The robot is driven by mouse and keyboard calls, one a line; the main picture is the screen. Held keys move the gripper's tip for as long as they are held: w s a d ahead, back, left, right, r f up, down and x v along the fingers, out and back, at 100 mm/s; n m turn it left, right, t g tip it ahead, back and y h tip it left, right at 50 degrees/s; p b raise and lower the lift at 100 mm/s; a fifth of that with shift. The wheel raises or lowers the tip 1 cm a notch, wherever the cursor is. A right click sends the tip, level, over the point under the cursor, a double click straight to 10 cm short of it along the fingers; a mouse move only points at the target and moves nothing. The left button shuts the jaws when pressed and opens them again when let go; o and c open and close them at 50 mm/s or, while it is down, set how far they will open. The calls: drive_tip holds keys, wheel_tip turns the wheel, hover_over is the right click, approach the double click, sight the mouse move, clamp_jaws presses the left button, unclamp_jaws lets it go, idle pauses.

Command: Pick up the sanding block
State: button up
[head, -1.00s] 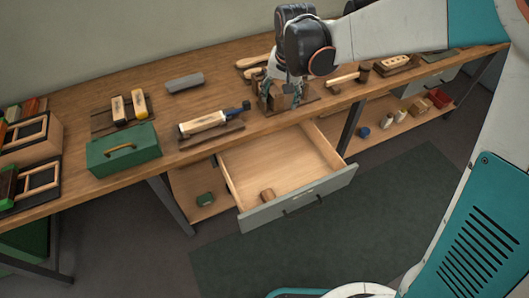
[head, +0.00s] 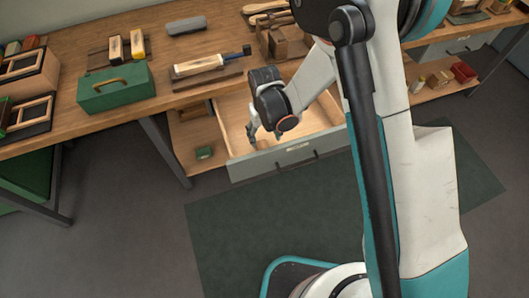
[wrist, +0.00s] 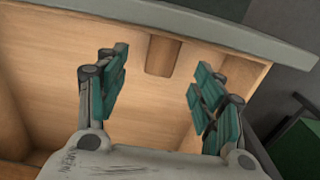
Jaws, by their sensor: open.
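A small brown wooden block, seemingly the sanding block (wrist: 163,56), lies on the floor of the open drawer (head: 240,118), close to the drawer's front. In the wrist view it shows between and beyond my fingertips, apart from both. My gripper (head: 265,135) is open and empty, pointing down into the drawer from above. Its two teal-padded fingers show in the wrist view (wrist: 159,80), one on each side of the block. In the head view my gripper mostly hides the block.
The drawer's grey front panel (head: 250,165) stands close to my gripper. The workbench (head: 70,65) behind holds a green toolbox (head: 115,88), a grey bar (head: 186,25) and a pale brush-like tool (head: 200,66). The drawer floor around the block is bare.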

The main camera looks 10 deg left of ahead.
sight(263, 147)
drive_tip(key=f+b, duration=0.1)
drive_tip(key=f, duration=0.2)
drive_tip(key=f+b, duration=0.1)
drive_tip(key=f, duration=0.1)
drive_tip(key=f+b, duration=0.1)
drive_tip(key=f, duration=0.2)
drive_tip(key=shift+a+f+b, duration=0.25)
drive_tip(key=shift+f+b, duration=0.05)
drive_tip(key=shift+b, duration=0.05)
drive_tip(key=shift+r, duration=0.1)
drive_tip(key=c, duration=1.2)
